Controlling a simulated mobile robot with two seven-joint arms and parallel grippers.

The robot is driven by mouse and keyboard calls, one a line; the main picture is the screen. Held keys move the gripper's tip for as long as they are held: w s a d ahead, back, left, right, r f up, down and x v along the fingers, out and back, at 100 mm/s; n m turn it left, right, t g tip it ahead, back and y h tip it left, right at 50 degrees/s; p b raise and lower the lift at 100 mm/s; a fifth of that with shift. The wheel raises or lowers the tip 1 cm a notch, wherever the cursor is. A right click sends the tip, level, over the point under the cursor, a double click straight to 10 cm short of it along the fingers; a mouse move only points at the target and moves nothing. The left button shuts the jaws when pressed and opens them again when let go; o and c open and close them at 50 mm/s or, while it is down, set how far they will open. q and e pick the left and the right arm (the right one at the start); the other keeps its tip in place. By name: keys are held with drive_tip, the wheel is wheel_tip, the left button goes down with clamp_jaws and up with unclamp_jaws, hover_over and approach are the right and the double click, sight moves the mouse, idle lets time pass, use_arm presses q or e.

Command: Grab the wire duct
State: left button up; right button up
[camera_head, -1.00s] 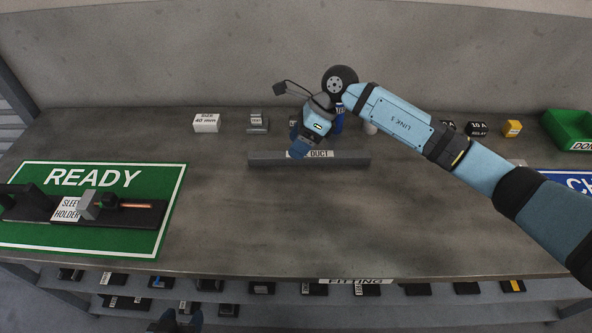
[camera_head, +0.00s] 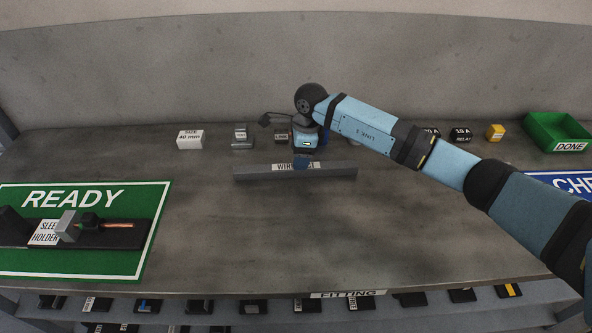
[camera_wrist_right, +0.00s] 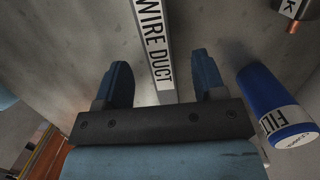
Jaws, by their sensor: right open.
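The wire duct (camera_head: 256,173) is a long grey bar with a white label, lying left to right on the workbench. My right gripper (camera_head: 303,162) is over the middle of the duct and hides part of its label. In the right wrist view, my right gripper (camera_wrist_right: 160,64) is open and empty, its two blue fingers spread apart. The duct (camera_wrist_right: 152,45) runs between the fingers in that picture, with its label readable. I cannot tell how far above the duct the fingertips are. My left gripper is not in view.
A white size box (camera_head: 190,139) and other small parts line the back. A green mat (camera_head: 152,205) with a sleeve holder lies left; a green bin (camera_head: 540,140) is back right. The front middle is clear.

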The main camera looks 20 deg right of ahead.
drive_tip(key=f, duration=0.2)
drive_tip(key=a+f, duration=0.1)
drive_tip(key=f, duration=0.2)
drive_tip(key=shift+r, duration=0.1)
drive_tip(key=c, duration=1.1)
drive_tip(key=shift+r, duration=0.15)
